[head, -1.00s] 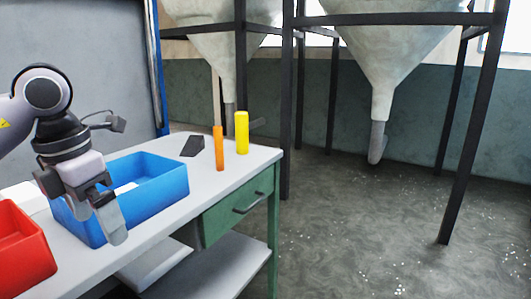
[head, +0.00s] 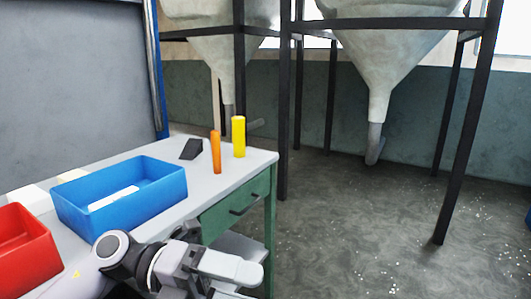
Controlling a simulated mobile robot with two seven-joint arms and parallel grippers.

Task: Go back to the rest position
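My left gripper (head: 240,281) is low at the bottom of the head view, in front of the table's (head: 86,265) near edge. Its fingers point right, with one above the other and a gap between them. Nothing shows between them, though the lower finger is cut off by the picture's edge. My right gripper is not in view.
A blue bin (head: 150,207) with a white item (head: 113,198) inside and a red bin (head: 22,262) stand on the table. An orange cylinder (head: 216,153), a yellow cylinder (head: 239,137) and a dark wedge (head: 191,149) stand at its far end. The floor (head: 350,230) to the right is open.

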